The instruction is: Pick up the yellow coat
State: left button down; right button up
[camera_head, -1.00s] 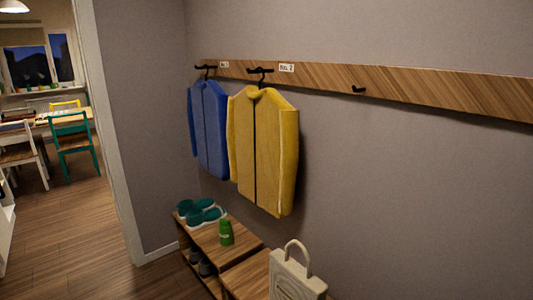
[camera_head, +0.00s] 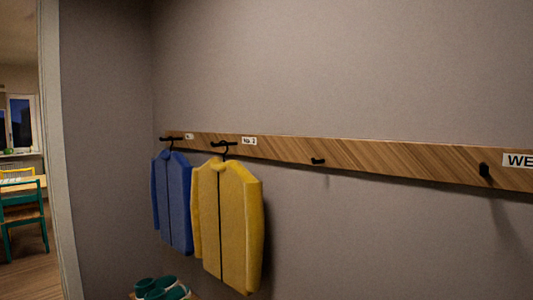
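The yellow coat (camera_head: 238,225) hangs from a black hanger (camera_head: 224,148) on the wooden wall rail (camera_head: 390,166). It is left of the picture's middle, with a dark front seam. A blue coat (camera_head: 172,205) hangs to its left, close beside it. A small white label (camera_head: 249,141) is on the rail just right of the yellow coat's hook. Neither of my grippers is in view.
Empty black hooks, one in the middle (camera_head: 318,161) and one at right (camera_head: 484,170), stick out from the rail. Teal shoes (camera_head: 160,289) show at the bottom edge below the coats. A doorway at left opens to a room with a teal chair (camera_head: 22,217).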

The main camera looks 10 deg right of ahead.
aim_at(227, 207)
jog(key=i+j+z, duration=0.15)
jog(key=z, duration=0.3)
jog(key=i+j+z, duration=0.1)
jog(key=z, duration=0.3)
jog(key=i+j+z, duration=0.1)
jog(key=j+z, duration=0.15)
jog(key=z, duration=0.2)
jog(key=j+z, duration=0.25)
jog(key=z, duration=0.2)
